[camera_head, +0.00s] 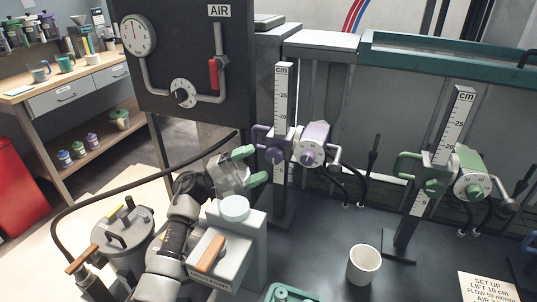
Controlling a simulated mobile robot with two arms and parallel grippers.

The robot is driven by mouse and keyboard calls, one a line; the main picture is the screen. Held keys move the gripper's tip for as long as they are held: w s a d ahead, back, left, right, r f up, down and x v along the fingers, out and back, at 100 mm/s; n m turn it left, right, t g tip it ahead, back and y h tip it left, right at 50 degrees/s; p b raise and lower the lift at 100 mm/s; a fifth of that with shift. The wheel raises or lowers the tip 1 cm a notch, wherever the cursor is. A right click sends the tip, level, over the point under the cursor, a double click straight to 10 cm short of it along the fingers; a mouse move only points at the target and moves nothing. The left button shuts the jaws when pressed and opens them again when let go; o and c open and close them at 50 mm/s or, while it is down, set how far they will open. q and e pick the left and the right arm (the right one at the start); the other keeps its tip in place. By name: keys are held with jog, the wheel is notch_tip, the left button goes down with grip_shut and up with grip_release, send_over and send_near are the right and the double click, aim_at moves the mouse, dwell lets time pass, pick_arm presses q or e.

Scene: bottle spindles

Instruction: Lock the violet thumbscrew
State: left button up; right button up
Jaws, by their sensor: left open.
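The violet clamp assembly sits on an upright cm scale (284,95) in the middle of the view. Its violet thumbscrew (275,155) appears as a small round knob at the front of the scale, with a violet loop handle to its left. A violet-rimmed dial (308,153) is just to its right. My left gripper (249,167) has green fingertips, is open and empty, and points right toward the thumbscrew, close to its left. I cannot tell whether the tips touch the clamp. Whether the thumbscrew is locked does not show.
A grey box with a round white top (235,208) stands just below my left gripper. A green clamp with a dial (474,186) is on another scale at right. A white cup (363,264) stands on the dark bench. A gauge panel (183,50) rises behind my left arm.

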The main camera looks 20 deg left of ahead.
aim_at(269, 158)
pick_arm(q)
jog(key=x, duration=0.3)
jog(key=shift+w+d+r+p, duration=0.15)
jog(key=shift+d+p, duration=0.15)
jog(key=shift+d, duration=0.15)
pick_arm(e)
jog(key=shift+w+d+r, duration=0.1)
jog(key=shift+d+r, duration=0.4)
jog(key=shift+d, duration=0.3)
pick_arm(q)
jog(key=c, duration=0.9)
pick_arm(e)
jog(key=shift+w+a, duration=0.1)
jog(key=shift+a+r, duration=0.1)
